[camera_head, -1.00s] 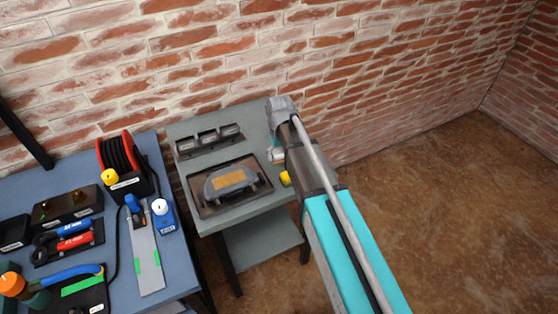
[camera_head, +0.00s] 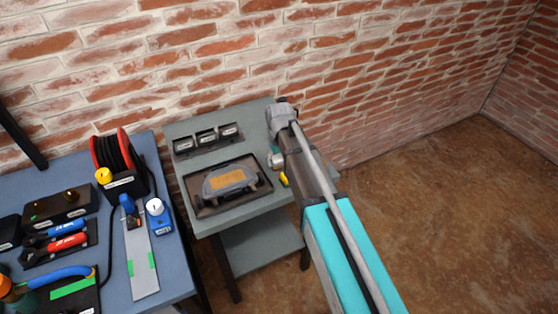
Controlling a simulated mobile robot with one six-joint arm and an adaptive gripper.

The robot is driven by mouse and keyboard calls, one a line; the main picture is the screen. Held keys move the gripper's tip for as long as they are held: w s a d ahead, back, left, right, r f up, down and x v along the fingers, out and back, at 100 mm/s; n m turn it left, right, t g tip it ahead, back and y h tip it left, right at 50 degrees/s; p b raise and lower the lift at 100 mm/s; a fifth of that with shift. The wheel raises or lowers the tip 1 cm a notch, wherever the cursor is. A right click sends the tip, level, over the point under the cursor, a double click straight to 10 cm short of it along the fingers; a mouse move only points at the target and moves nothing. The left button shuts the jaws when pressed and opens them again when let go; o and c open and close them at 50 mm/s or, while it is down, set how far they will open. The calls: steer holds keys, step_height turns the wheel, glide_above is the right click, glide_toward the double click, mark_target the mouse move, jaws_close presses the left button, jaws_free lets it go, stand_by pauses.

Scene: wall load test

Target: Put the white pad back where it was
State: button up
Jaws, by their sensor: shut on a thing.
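My arm reaches over the right side of the grey side table (camera_head: 262,214). My gripper (camera_head: 280,168) is at the table's right edge, mostly hidden behind my own arm. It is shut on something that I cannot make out. A small pale round part and a yellow and black piece (camera_head: 284,180) show beside the arm there; I cannot tell whether they belong to the gripper. I cannot clearly pick out the white pad. A dark rack with three sections (camera_head: 208,140) stands at the back of the table, each section with a pale front.
A dark tray (camera_head: 202,209) holding a grey tool with an orange label (camera_head: 226,180) lies left of my gripper. The blue bench (camera_head: 184,283) at left is crowded with a cable reel (camera_head: 118,152) and tools. A brick wall stands close behind; the floor at right is clear.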

mark_target(279, 157)
steer(key=shift+f, duration=0.2)
steer(key=o, duration=0.8)
steer(key=shift+o, duration=0.2)
steer(key=shift+r, duration=0.2)
step_height(279, 157, up, 12)
steer(key=p, duration=1.2)
steer(key=s+d+m, duration=0.3)
steer(key=s+d, duration=0.4)
steer(key=d, duration=0.4)
steer(key=s+d+m, duration=0.3)
steer(key=s+d, duration=0.5)
steer(key=d, duration=0.4)
